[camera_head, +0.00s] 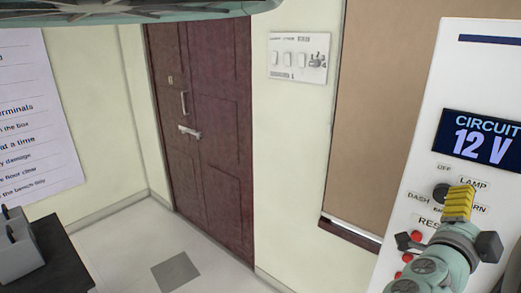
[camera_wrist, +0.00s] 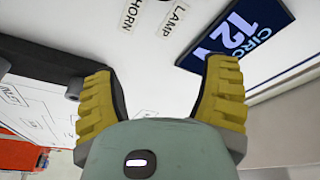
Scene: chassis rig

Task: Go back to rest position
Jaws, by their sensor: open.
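My gripper (camera_head: 458,203) is at the lower right of the head view, in front of a white panel (camera_head: 487,75). In the wrist view my gripper (camera_wrist: 160,75) has its two yellow ridged fingers wide apart, with nothing between them but panel face beyond. A black rotary knob (camera_head: 440,192) sits on the panel just left of the fingers in the head view; I cannot tell whether they touch it. Labels OFF, LAMP, DASH and part of HORN surround the knob. The arm hides part of the panel's lower area.
A dark display (camera_head: 483,138) reads CIRCUIT 12 V. A red button (camera_head: 416,236) is close beside my arm. A brown door (camera_head: 205,125) stands behind open floor (camera_head: 130,250). A dark bench (camera_head: 62,255) with a grey box (camera_head: 18,245) is at lower left.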

